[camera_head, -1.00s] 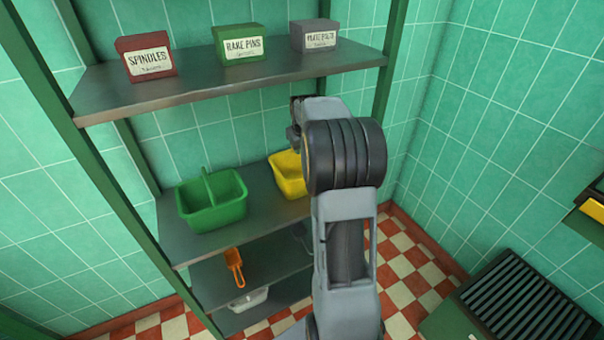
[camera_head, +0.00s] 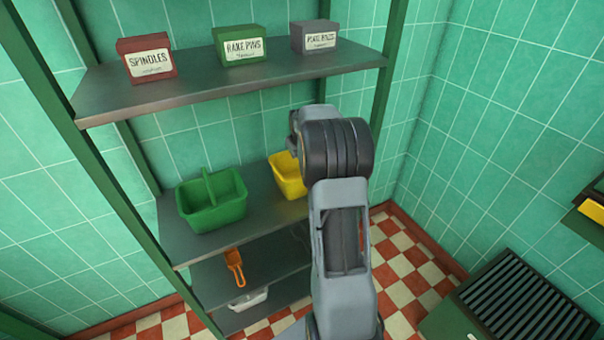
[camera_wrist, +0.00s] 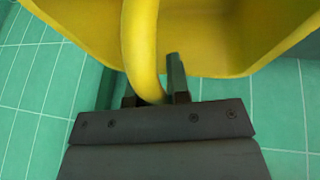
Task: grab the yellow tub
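The yellow tub (camera_head: 287,180) stands on the middle shelf, to the right of the green tub, partly hidden behind my arm. In the wrist view the yellow tub (camera_wrist: 215,40) fills the top, with its curved handle (camera_wrist: 142,45) coming down to my gripper (camera_wrist: 156,92). The handle lies between the two dark fingers, nearer the left one. A gap shows between the handle and the right finger, so the gripper looks open around it. In the head view my gripper is mostly hidden by my arm.
The upper shelf (camera_head: 200,80) holds red (camera_head: 146,60), green (camera_head: 240,46) and grey (camera_head: 314,37) boxes above. An orange scoop (camera_head: 234,266) and a white container (camera_head: 248,299) are lower down.

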